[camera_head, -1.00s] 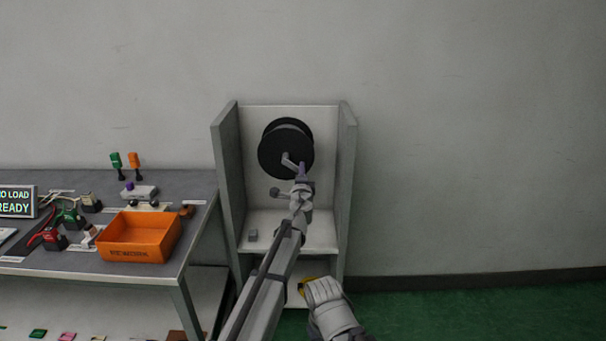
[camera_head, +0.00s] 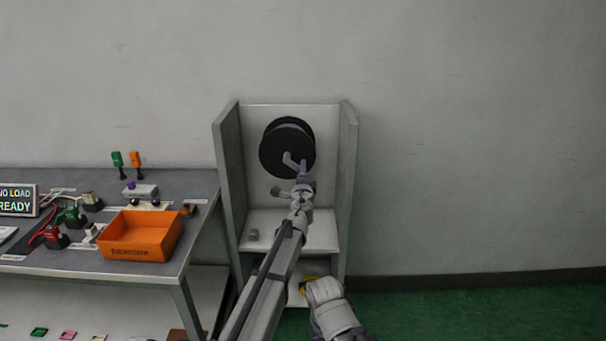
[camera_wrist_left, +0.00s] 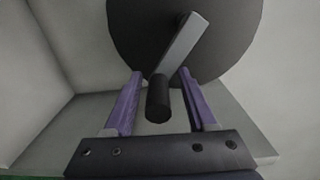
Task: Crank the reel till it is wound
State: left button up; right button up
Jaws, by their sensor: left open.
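The reel is a black drum (camera_head: 283,133) mounted on the back wall of an open grey cabinet; it also fills the top of the left wrist view (camera_wrist_left: 130,35). A pale crank arm (camera_wrist_left: 178,47) slants down and left across its face, ending in a dark cylindrical handle (camera_wrist_left: 158,98) that points toward the wrist camera. My left gripper (camera_wrist_left: 160,74) is open, with one purple finger on each side of the handle and gaps showing.
The grey cabinet (camera_head: 228,165) has side walls close around the reel. A bench at left holds an orange bin (camera_head: 140,248).

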pick_arm(q)
jog(key=s, duration=0.7)
jog(key=shift+s, duration=0.4)
jog(key=shift+a, duration=0.15)
jog(key=shift+c, duration=0.8)
jog(key=s+a+f+n, duration=0.2)
jog(key=shift+a+f+n+g+y+b, duration=0.2)
jog(key=shift+n+g+y+b, duration=0.1)
jog(key=shift+g, duration=0.1)
jog(key=c, duration=0.5)
jog(key=d+h, duration=0.1)
jog(key=s+d+h+b, duration=0.1)
jog(key=s+d+h, duration=0.1)
jog(key=d, duration=0.1)
jog(key=shift+s+f+h, duration=0.1)
jog(key=shift+f+h, duration=0.2)
jog(key=shift+f, duration=0.1)
grip_shut()
jog(key=shift+s+d+r+n+t+h+b, duration=0.1)
jog(key=shift+s+r+n+t+h+b, duration=0.2)
jog(key=shift+s+r+n+t+h, duration=0.4)
jog(key=shift+s+r+n+t+h+b, duration=0.2)
jog(key=shift+s+r, duration=0.25)
jog(key=shift+r, duration=0.4)
jog(key=shift+s+d+r+n+t+h+b, duration=0.1)
jog(key=shift+s+r+n+t+h+b, duration=0.25)
jog(key=shift+s+r+n, duration=0.35)
